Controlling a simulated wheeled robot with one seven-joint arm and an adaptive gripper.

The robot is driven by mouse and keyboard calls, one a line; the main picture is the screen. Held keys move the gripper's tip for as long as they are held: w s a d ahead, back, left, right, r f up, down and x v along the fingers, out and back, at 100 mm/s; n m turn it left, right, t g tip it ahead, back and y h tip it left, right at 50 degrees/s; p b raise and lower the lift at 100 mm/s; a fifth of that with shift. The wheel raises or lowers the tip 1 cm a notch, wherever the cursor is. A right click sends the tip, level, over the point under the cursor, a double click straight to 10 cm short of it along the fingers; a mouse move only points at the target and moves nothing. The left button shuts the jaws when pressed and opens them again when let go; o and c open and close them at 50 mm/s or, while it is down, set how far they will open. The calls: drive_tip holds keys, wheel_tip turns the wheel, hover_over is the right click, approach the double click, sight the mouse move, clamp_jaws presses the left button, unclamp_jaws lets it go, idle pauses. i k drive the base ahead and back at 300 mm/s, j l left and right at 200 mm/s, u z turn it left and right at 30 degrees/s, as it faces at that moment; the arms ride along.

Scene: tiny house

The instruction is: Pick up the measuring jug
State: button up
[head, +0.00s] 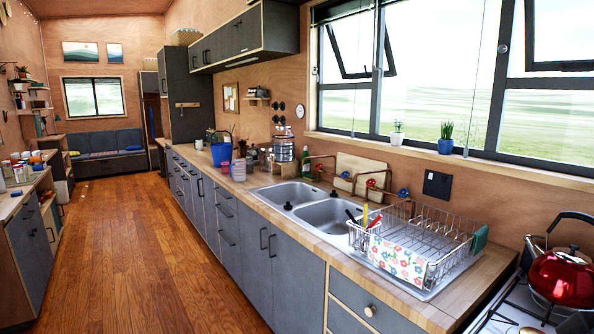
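I cannot make out a measuring jug for certain. A clear, round vessel (284,150) stands on the long counter beyond the sinks, close to the wall; it is too small to tell what it is. A blue container (221,154) and a pale pinkish container (238,171) stand to its left on the same counter. My gripper is not in view.
The counter (310,228) holds a double sink (328,214) and a wire dish rack (425,245) with a floral cloth. A red kettle (563,277) sits on the stove at right. Cluttered shelves line the left. The wooden floor (135,255) between is clear.

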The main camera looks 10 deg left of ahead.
sight(239, 166)
drive_tip(key=i+j+u, duration=0.55)
drive_tip(key=i+j, duration=0.2)
drive_tip(key=i+j+u, duration=0.6)
drive_tip(key=i, duration=0.3)
drive_tip(key=i+u, duration=0.25)
drive_tip(key=i, duration=1.05)
drive_tip(key=i+j, duration=0.1)
drive_tip(key=i, duration=0.8)
drive_tip(key=i+l+z, duration=0.1)
drive_tip(key=i+z, duration=0.55)
drive_tip(key=z, duration=0.15)
drive_tip(key=i+j+z, duration=0.1)
drive_tip(key=i+z, duration=0.2)
drive_tip(key=z, duration=0.15)
drive_tip(key=i+z, duration=0.5)
drive_tip(key=k, duration=0.1)
